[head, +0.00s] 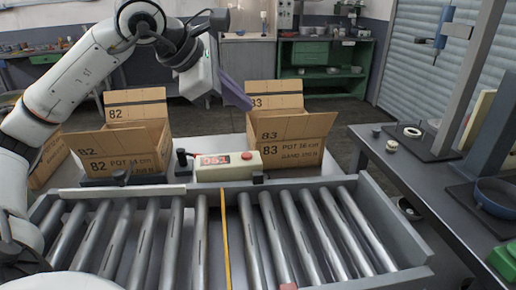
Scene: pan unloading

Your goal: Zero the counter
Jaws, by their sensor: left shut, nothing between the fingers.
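The counter (228,174) is a pale box behind the roller conveyor, between the two open cartons. Its red lit display (214,160) is on the left part; the digits are too small to read surely. A red round button (247,155) sits at its right end. My left gripper (238,97) is shut and empty, in the air above and behind the counter, apart from it. Its fingers point down and right, near the upper left of the right carton. My right gripper is not in view.
An open carton marked 82 (128,148) stands left of the counter and one marked 83 (290,138) stands right. The roller conveyor (205,235) fills the front, with a yellow strip (226,240) across it. A dark bench (440,180) with stands and ring parts is at right.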

